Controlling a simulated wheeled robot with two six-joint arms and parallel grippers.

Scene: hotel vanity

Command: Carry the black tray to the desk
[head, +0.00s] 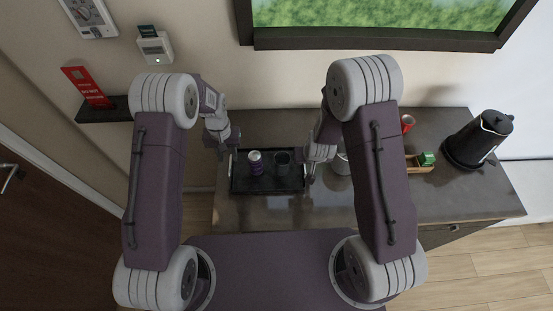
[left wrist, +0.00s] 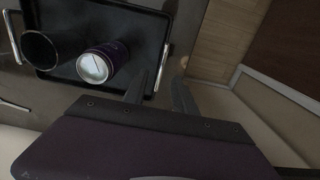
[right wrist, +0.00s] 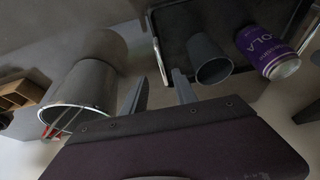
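The black tray (head: 240,184) lies flat on the dark counter (head: 330,208), with a metal handle at each end. On it stand a purple can with a pale top (head: 255,163) and a dark cup (head: 283,163). My left gripper (head: 224,151) is at the tray's left end; in the left wrist view its open fingers (left wrist: 162,82) are either side of the line of the handle (left wrist: 162,68). My right gripper (head: 311,174) is at the right end; in the right wrist view its fingers (right wrist: 160,85) are open around the line of the other handle (right wrist: 159,62). Contact cannot be told.
Right of the tray stand a grey container (right wrist: 88,85), partly behind my right arm, a red cup (head: 407,123), a wooden holder with a green item (head: 425,160) and a black kettle (head: 478,140). A red sign (head: 85,86) stands on the small shelf at left. The counter's front is clear.

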